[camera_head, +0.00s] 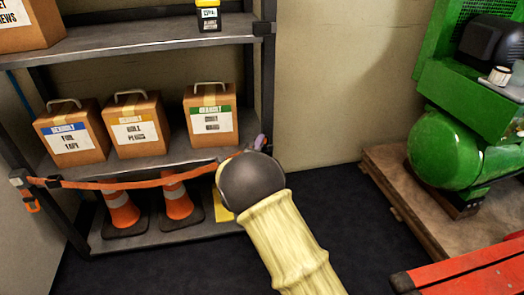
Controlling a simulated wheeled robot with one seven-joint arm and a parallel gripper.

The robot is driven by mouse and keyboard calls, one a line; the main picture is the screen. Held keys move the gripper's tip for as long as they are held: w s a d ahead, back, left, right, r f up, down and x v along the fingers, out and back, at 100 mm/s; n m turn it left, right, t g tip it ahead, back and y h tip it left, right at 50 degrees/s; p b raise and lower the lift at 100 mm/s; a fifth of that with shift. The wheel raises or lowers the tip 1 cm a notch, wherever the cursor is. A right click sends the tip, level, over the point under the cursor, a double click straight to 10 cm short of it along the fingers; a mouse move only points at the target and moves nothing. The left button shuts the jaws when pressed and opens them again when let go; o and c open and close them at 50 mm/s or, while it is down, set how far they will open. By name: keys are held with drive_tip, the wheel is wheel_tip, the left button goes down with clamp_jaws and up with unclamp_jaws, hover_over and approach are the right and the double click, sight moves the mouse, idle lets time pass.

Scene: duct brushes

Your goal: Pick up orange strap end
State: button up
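An orange strap (130,183) runs across the front of the shelf unit, below the middle shelf. At the left post it meets a dark buckle, and a short orange end (32,207) hangs below it. To the right the strap passes behind the dark round end of my arm, so its right end is hidden. My arm, in a pale yellow sleeve, reaches up from the bottom to the right post. My gripper's fingers are hidden behind that round part; a small greyish-pink piece beside the post is too small to identify.
Several cardboard boxes (137,125) with handles stand on the middle shelf (160,157). Two orange cones (121,210) stand on the bottom shelf behind the strap. A green compressor (445,150) sits on a wooden pallet (405,205) at right. A red object (465,272) fills the lower right corner.

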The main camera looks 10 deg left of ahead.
drive_tip(key=shift+w+r, duration=0.15)
drive_tip(key=shift+w, duration=0.5)
drive_tip(key=shift+c, duration=0.2)
clamp_jaws()
